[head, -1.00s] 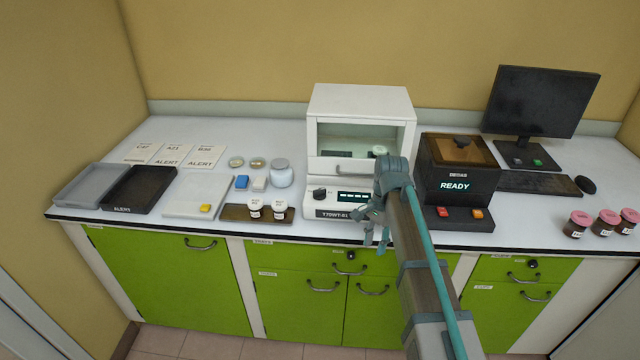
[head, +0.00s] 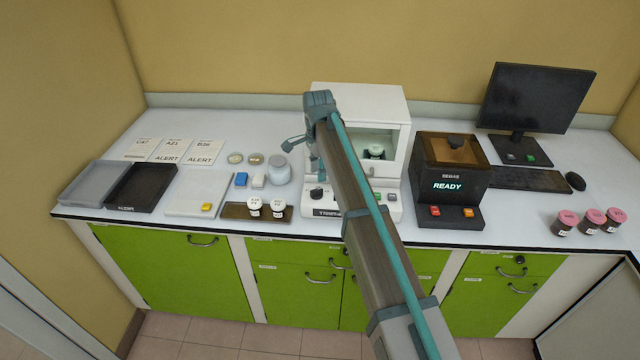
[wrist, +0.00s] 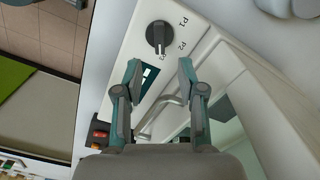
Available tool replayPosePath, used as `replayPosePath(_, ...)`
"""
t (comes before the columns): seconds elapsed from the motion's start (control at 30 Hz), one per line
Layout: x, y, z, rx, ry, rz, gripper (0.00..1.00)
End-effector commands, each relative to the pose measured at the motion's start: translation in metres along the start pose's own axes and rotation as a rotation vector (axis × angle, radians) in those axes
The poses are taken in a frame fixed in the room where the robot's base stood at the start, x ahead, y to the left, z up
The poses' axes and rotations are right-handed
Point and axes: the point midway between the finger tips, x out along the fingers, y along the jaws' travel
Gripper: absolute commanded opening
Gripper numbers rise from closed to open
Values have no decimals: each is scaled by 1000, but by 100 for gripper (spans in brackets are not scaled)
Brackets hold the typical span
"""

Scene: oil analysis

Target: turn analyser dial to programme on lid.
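The white analyser (head: 385,98) stands at the back middle of the counter, partly hidden by my arm. Its dark dial (head: 317,192) is at the left of its front panel. In the wrist view the dial (wrist: 158,36) lies just beyond my fingertips, with P1, P2 and a partly hidden label around it. My gripper (wrist: 160,70) is open and empty, its fingers apart and not touching the dial. In the head view my gripper (head: 303,150) is above and slightly left of the dial. A white-lidded jar (head: 376,152) stands inside the analyser; its lid text is unreadable.
The analyser's door handle (wrist: 170,108) lies below my fingertips in the wrist view. A dark unit reading READY (head: 450,178) stands to the right. Red-lidded jars (head: 590,220) stand far right.

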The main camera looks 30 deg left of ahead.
Motion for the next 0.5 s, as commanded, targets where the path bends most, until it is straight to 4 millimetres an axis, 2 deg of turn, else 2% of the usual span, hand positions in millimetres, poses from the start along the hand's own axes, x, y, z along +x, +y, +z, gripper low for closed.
replayPosePath(0.3, 49, 1, 0, -1, -1, 3, 40)
replayPosePath(0.5, 65, 0, 0, -1, -1, 1, 40)
